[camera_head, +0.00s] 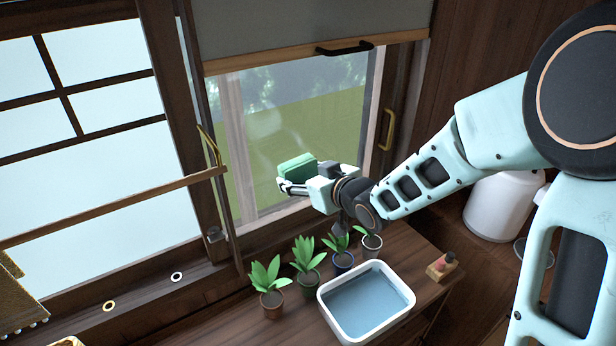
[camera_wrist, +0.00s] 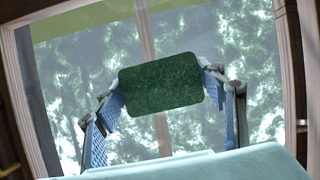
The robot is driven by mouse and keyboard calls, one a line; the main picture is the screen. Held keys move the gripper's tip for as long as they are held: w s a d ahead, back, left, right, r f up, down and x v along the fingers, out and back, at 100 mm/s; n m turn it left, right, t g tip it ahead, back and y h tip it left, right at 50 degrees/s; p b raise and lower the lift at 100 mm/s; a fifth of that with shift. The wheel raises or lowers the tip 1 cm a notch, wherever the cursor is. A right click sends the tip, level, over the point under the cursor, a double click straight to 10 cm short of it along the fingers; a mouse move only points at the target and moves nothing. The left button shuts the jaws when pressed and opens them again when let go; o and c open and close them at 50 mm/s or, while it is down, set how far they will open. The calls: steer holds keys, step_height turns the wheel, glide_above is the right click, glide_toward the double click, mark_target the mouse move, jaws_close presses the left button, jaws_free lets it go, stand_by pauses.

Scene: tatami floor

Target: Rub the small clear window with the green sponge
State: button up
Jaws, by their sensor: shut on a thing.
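The green sponge (camera_head: 296,169) is held in my gripper (camera_head: 290,182) in front of the small clear window (camera_head: 330,115). In the wrist view the sponge (camera_wrist: 162,84) sits between the two fingers of my gripper (camera_wrist: 165,95), with the window glass (camera_wrist: 185,130) behind it. I cannot tell whether the sponge touches the glass. The window has a wooden frame and a grey shade over its upper part. A faint hazy patch shows on the glass to the left of the sponge in the head view.
Below the window, several potted plants (camera_head: 307,262) stand in a row on a wooden counter. A white basin (camera_head: 367,302) of water stands in front of them. A brass-handled wooden bar (camera_head: 115,207) crosses at left.

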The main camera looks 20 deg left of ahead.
steer(key=shift+s+a+r, duration=0.1)
steer(key=shift+s, duration=0.05)
steer(key=shift+s+d+p, duration=0.25)
steer(key=shift+s+d, duration=0.7)
steer(key=shift+d, duration=0.2)
steer(key=shift+s+d+p, duration=0.2)
steer(key=shift+s+d, duration=0.7)
steer(key=shift+d, duration=0.2)
steer(key=shift+s+d+p, duration=0.3)
steer(key=shift+s+d, duration=0.65)
steer(key=shift+d, duration=0.2)
steer(key=shift+a, duration=0.1)
steer(key=shift+w+a+b, duration=0.5)
steer(key=shift+w+a, duration=0.6)
steer(key=shift+a, duration=0.2)
steer(key=shift+w+a+b, duration=0.5)
steer(key=shift+w+a, duration=0.55)
steer(key=shift+a, duration=0.25)
steer(key=shift+w+a+b, duration=0.3)
steer(key=shift+w+a, duration=0.3)
steer(key=shift+a, duration=0.15)
